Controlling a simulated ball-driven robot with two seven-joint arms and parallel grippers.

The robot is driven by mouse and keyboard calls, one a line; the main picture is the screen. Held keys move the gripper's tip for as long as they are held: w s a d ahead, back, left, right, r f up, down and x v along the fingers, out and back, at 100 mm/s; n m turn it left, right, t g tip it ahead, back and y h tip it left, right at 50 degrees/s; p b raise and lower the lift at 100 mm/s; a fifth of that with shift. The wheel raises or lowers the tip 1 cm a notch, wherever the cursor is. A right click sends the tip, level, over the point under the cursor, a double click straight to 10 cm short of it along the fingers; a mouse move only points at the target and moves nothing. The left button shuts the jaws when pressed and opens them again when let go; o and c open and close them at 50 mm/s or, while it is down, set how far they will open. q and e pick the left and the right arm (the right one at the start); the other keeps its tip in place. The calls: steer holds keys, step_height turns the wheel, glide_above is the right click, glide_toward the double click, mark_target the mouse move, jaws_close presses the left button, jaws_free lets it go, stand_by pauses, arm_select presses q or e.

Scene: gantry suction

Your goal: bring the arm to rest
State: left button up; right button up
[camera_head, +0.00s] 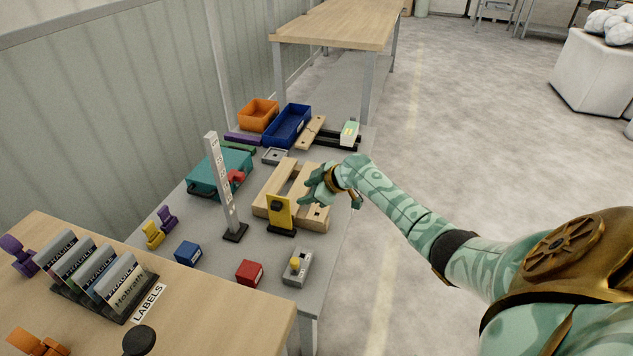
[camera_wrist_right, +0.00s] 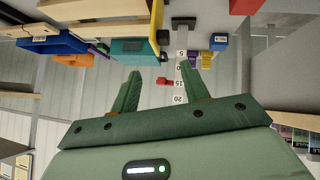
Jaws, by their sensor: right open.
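My right arm reaches in from the right, and my right gripper (camera_head: 318,187) hovers around the right part of a pale wooden frame (camera_head: 265,208) on the grey table. The gripper also shows in the right wrist view (camera_wrist_right: 160,88). Its two green fingers stand apart with nothing held between them. A yellow plate on a dark base (camera_head: 279,213) stands just in front of the gripper in the head view. I cannot tell whether the gripper touches the frame. My left gripper is not in view.
A tall white scale post (camera_head: 222,185) stands left of the frame. A teal case (camera_head: 220,172), blue bin (camera_head: 288,125), orange bin (camera_head: 258,114), red block (camera_head: 250,272), blue block (camera_head: 188,253) and grey switch box (camera_head: 298,267) share the table. Open floor (camera_head: 480,130) lies right.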

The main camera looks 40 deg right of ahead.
steer(key=shift+v, duration=0.75)
